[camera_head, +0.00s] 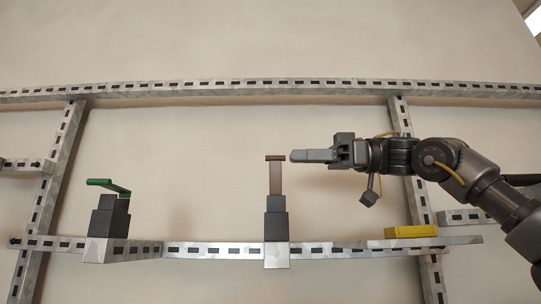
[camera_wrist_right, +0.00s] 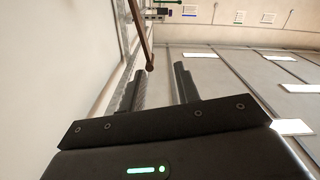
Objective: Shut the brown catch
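The brown catch (camera_head: 275,180) has its lever standing upright on a dark block (camera_head: 276,226), with a short crossbar (camera_head: 275,158) on top. My right gripper (camera_head: 294,156) points left, just right of the crossbar and at about its height, with a small gap between them. In the right wrist view its two fingers (camera_wrist_right: 156,78) are apart with nothing between them. The brown lever also shows there (camera_wrist_right: 141,35), its knobbed end just beyond and near the left fingertip. My left gripper is out of view.
A green-handled catch (camera_head: 108,187) sits on a dark block to the left, its handle sloping. A yellow block (camera_head: 410,231) lies on a shelf at the right. The slotted rail (camera_head: 215,250) runs along below; the wall is close behind.

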